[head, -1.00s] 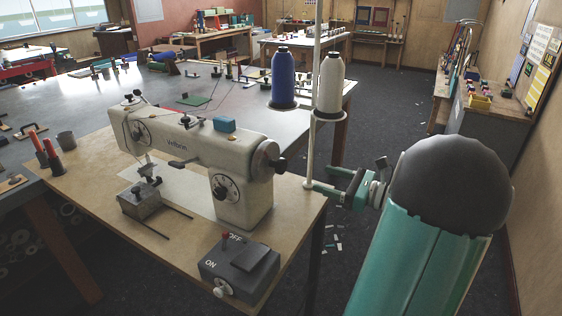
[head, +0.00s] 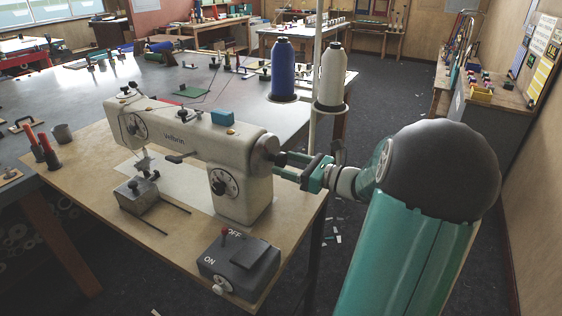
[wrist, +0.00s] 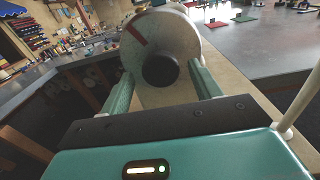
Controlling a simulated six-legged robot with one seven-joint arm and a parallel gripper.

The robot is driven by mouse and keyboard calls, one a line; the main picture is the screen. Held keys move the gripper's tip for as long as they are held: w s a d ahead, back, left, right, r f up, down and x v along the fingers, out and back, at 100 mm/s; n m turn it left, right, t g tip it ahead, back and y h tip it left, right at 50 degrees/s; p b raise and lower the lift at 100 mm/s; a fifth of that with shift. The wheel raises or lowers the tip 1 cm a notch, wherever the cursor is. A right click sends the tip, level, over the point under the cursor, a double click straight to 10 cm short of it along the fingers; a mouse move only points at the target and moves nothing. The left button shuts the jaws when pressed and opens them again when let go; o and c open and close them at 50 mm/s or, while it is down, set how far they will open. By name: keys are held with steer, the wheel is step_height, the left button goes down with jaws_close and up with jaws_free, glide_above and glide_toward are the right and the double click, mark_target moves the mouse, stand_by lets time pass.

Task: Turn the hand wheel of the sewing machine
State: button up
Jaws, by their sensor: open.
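The cream sewing machine (head: 190,140) stands on a wooden tabletop. Its round hand wheel (head: 264,152) is on the machine's right end. In the wrist view the wheel (wrist: 178,32) faces me, pale with a red mark at its upper left and a dark round knob (wrist: 161,70) at its lower middle. My gripper (head: 281,165) is open, pointing left at the wheel. In the wrist view its teal fingers (wrist: 160,82) lie to either side of the knob. I cannot tell whether they touch it. The knob is partly hidden by the fingers in the head view.
A dark control box (head: 238,262) with an ON/OFF lever sits at the table's front. Blue (head: 282,72) and white (head: 331,78) thread cones stand on a pole behind my gripper. A grey worktable (head: 80,95) lies beyond. The floor at right is open.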

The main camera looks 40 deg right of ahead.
mark_target(272, 158)
steer(key=shift+x, duration=1.25)
steer(key=shift+w, duration=0.1)
steer(key=c, duration=1)
steer(key=shift+o, duration=0.2)
steer(key=shift+m, duration=0.4)
steer(key=m, duration=0.2)
steer(key=shift+m, duration=0.4)
steer(key=m, duration=0.4)
steer(key=shift+m, duration=0.3)
